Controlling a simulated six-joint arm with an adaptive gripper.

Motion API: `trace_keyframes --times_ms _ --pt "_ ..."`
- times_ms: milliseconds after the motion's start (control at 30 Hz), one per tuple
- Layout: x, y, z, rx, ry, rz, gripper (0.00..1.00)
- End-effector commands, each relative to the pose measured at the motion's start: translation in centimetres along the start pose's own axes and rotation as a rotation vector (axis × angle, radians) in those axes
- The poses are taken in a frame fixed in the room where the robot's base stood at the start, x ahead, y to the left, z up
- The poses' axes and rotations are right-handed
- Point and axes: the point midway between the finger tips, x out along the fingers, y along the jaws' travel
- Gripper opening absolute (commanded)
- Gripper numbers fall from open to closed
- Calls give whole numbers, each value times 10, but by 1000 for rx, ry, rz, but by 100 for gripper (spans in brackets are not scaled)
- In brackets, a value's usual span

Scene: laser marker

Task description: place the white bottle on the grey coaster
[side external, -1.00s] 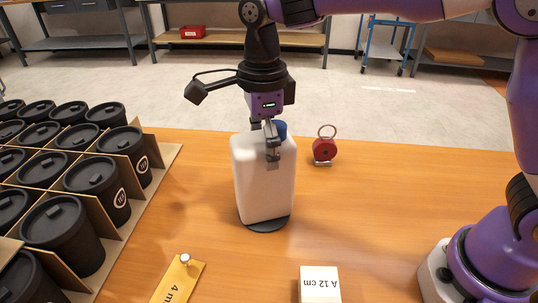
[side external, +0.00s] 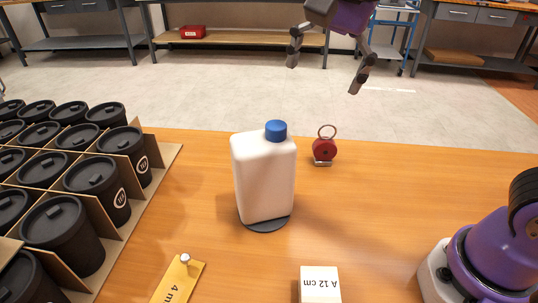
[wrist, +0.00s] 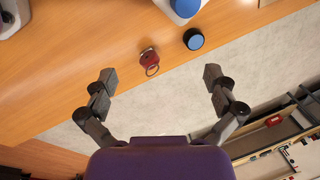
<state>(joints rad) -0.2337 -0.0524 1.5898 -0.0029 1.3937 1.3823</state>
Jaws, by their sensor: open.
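The white bottle (side external: 262,182) with a blue cap stands upright on the dark grey coaster (side external: 268,227) on the wooden table. Most of the coaster is hidden beneath it. In the wrist view the bottle (wrist: 182,12) is cut off by the top edge, with its cap towards me. My gripper (side external: 325,72) is high above and behind the bottle in the side view, clear of it. Its fingers are spread wide and empty, as the wrist view (wrist: 160,77) also shows.
A red ring-topped object (side external: 324,150) stands behind and right of the bottle. A dark round item with a blue top (wrist: 193,39) shows in the wrist view. A divided carton (side external: 155,180) of black lidded cups fills the left. A yellow plate (side external: 178,280) and white block (side external: 320,285) lie in front.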

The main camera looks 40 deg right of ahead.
Motion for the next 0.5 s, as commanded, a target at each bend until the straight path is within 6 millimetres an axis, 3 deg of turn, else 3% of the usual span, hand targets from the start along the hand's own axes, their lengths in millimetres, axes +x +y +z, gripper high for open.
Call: trace_keyframes --times_ms 33,200,333,500 --pt "1 21 -8 -152 22 -41 100" --pt "23 80 -21 -690 141 -123 100" --pt "43 110 -23 -972 228 -132 100" --pt "56 125 -24 -1135 283 -125 100"
